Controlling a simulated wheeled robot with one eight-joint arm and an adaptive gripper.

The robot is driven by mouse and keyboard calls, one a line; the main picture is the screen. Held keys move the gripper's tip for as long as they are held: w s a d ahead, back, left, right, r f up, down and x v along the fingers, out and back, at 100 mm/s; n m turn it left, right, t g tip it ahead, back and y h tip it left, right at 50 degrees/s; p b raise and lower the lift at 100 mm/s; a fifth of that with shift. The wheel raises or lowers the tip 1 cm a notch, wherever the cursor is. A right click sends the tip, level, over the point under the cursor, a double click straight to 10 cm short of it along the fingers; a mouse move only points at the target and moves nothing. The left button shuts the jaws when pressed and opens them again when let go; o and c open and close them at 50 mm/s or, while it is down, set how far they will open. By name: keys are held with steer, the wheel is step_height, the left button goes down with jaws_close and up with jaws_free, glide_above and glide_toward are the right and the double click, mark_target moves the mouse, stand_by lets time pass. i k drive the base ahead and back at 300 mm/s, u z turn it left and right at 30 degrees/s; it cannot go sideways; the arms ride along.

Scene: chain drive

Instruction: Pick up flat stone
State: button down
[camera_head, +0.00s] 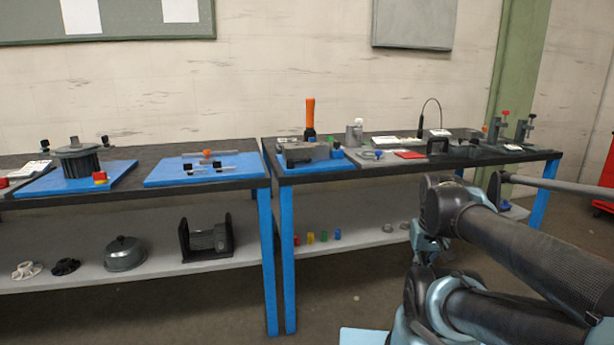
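I cannot tell for certain which thing is the flat stone. Among the small things on the right workbench (480,160), a flat red block (409,154) lies near the front edge. A small flat light-grey piece (371,155) lies to its left. My arm reaches in from the right, in front of the right workbench. My gripper (424,258) seems to be at the arm's near end, low and apart from the benchtop. It is small and dark here, and its fingers cannot be made out clearly.
The right bench also holds an orange-handled tool (310,118), a grey vise-like block (304,152), a metal can (354,134), a thin curved lamp (421,118) and clamp stands (495,130). The left bench (220,186) carries blue boards with parts. Floor shows in front.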

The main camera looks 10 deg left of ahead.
mark_target(207, 160)
steer(key=u, duration=1.4)
